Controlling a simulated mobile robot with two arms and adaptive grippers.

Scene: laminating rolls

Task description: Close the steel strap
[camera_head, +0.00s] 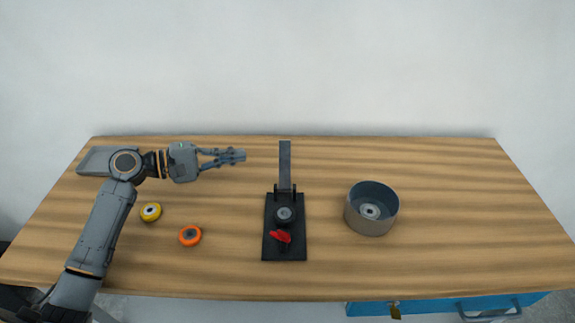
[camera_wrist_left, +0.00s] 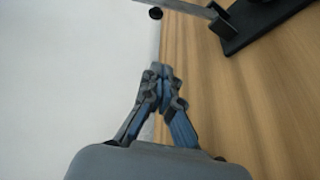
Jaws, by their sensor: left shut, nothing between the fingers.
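The steel strap (camera_head: 285,165) stands upright, hinged at the back of a black base plate (camera_head: 271,248) in the middle of the table. A dark round roll (camera_head: 285,215) sits on the base in front of the hinge, with a red piece (camera_head: 281,236) nearer the front. My left gripper (camera_head: 243,155) is shut and empty, to the left of the strap and apart from it, pointing right. In the left wrist view, the gripper (camera_wrist_left: 160,68) is shut, and part of the strap (camera_wrist_left: 185,7) and the black base (camera_wrist_left: 262,20) show at the top. My right gripper is not in view.
A grey round container (camera_head: 372,222) with a roll inside stands right of the base. A yellow roll (camera_head: 151,212) and an orange roll (camera_head: 190,235) lie on the left of the wooden table (camera_head: 455,200). A wall stands behind. The table's right side is clear.

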